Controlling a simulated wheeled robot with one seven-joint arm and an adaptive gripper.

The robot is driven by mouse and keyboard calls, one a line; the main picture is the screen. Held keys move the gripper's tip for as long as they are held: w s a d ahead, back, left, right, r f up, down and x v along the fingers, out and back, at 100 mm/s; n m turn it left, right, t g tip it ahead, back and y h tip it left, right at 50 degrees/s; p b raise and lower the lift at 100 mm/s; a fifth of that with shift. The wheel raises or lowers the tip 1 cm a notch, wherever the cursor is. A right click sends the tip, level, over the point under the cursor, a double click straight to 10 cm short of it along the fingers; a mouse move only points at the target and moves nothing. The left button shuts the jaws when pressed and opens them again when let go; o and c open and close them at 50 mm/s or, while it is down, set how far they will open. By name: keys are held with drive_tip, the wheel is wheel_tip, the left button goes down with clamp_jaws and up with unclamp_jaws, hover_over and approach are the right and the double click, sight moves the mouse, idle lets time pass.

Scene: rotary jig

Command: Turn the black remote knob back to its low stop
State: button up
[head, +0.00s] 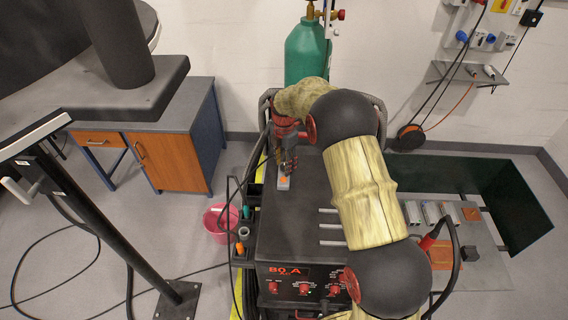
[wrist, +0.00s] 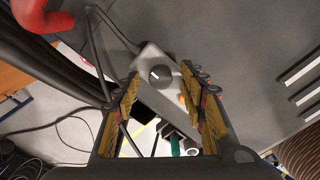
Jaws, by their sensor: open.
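The black remote knob (wrist: 160,75), with a white mark on its top, sits on a small grey remote box (wrist: 150,58) in the wrist view. My gripper (wrist: 160,82) is open, with one yellow-padded finger on each side of the knob. I cannot tell whether either finger touches it. In the head view the remote box (head: 284,183) shows an orange spot and lies on top of the dark machine. My gripper (head: 288,160) is over its far end there, hiding the knob.
The dark machine (head: 296,225) has a front panel marked 80 A with red knobs. A tool holder (head: 242,240) and a pink bucket (head: 220,222) are at its left. A green cylinder (head: 306,55) stands behind. Cables run along the left side.

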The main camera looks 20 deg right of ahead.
wheel_tip(320, 180, up, 12)
idle(0.6)
idle(0.5)
